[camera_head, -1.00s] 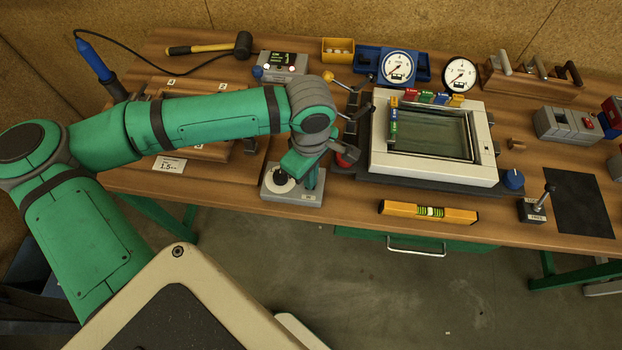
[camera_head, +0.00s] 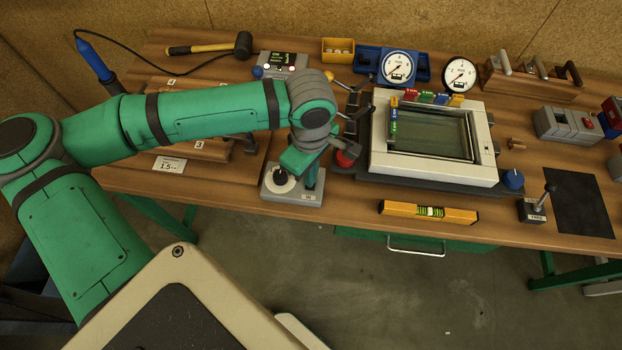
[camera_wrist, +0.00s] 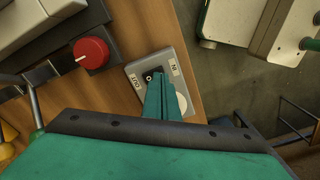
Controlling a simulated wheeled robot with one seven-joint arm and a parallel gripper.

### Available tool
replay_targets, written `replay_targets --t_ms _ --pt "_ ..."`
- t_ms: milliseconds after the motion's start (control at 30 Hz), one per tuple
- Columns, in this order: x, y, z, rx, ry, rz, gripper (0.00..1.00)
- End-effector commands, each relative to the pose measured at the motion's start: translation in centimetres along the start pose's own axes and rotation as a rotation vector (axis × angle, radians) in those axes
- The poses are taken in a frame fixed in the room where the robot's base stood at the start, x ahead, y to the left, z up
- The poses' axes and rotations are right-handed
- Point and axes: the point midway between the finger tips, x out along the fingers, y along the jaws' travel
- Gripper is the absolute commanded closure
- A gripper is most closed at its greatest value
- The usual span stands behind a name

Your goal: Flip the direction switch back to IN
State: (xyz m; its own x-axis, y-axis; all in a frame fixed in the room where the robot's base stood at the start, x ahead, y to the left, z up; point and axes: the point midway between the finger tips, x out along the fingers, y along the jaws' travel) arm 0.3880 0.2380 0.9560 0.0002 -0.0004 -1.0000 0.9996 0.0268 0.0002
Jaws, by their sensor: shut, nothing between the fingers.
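The direction switch is a grey box (camera_head: 311,200) at the front edge of the bench in the head view, with a white disc (camera_head: 279,181) on its left part. In the wrist view, the switch box (camera_wrist: 139,68) has an OUT label on the left and an IN label on the right. A black switch part (camera_wrist: 152,73) shows between the labels, just at the fingertips. My gripper (camera_wrist: 158,80) is shut and empty, with its fingertips over the box. The fingers partly cover the box and the white disc. I cannot tell which way the lever points or whether the fingers touch it.
A red knob (camera_wrist: 91,53) stands beside the switch box, also seen in the head view (camera_head: 345,159). The framed glass unit (camera_head: 434,172) is to the right. A yellow level (camera_head: 428,212) lies near the front edge. Wooden blocks lie under my forearm.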

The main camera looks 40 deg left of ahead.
Motion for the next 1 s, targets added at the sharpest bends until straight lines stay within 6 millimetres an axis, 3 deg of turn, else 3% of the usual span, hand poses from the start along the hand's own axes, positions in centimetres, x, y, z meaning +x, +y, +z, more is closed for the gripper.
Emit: replay_targets --t_ms 700,1000 --pt "-4.8 0.0 0.0 0.0 0.001 0.001 1.0" --pt "-5.1 0.0 0.0 0.0 0.0 0.0 1.0"
